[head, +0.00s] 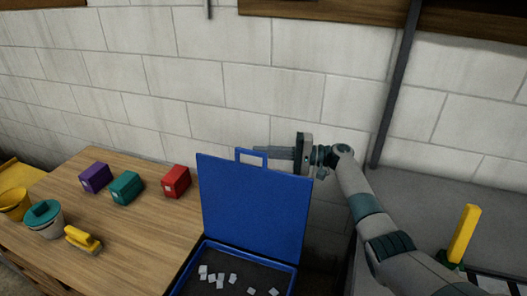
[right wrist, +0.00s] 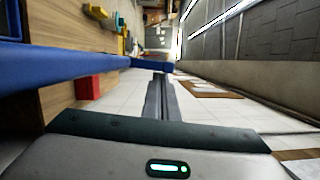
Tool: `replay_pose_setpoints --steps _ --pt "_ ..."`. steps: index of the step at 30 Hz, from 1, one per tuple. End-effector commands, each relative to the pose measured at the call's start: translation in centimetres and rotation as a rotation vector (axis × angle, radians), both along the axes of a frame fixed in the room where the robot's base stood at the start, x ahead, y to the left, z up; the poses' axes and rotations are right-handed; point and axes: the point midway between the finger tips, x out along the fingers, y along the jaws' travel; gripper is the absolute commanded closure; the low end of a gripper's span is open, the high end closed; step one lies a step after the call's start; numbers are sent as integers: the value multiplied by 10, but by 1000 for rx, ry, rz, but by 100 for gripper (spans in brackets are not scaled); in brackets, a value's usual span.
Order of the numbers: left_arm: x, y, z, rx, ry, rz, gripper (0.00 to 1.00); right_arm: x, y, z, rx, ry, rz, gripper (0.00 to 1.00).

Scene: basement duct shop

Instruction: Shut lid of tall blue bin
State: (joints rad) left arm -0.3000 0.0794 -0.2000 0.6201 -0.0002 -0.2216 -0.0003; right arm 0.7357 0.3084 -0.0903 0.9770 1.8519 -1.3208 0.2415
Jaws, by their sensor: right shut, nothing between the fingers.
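The blue bin (head: 293,283) stands at the bottom centre of the head view, its body cut off by the lower edge. Its blue lid (head: 255,207) is open and stands nearly upright, with a loop handle (head: 252,151) on its top edge. Several small pale pieces (head: 220,280) lie on the dark inside. My right gripper (head: 274,153) is shut and empty at the lid's top edge, its fingers pointing left behind the handle. In the right wrist view the lid (right wrist: 60,68) lies close beside the shut fingers (right wrist: 160,95); I cannot tell whether they touch. My left gripper is out of view.
A wooden table (head: 150,222) left of the bin holds purple (head: 96,178), teal (head: 126,188) and red (head: 176,181) boxes, a teal-lidded tub (head: 44,222) and a yellow tool (head: 83,240). A block wall (head: 150,80) is behind. A grey surface with a yellow-handled item (head: 464,235) is at right.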

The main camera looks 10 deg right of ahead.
Motion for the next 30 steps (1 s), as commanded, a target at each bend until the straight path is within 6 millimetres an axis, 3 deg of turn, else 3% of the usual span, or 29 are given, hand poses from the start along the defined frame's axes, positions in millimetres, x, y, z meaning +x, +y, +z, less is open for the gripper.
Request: replay_pose_setpoints --steps 8,18,30 --pt "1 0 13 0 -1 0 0 -13 10 4 -21 -30 2 100" --pt "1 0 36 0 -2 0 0 -58 39 7 -91 -132 2 100" --pt "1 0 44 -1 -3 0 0 -119 80 -1 -187 -273 2 100"
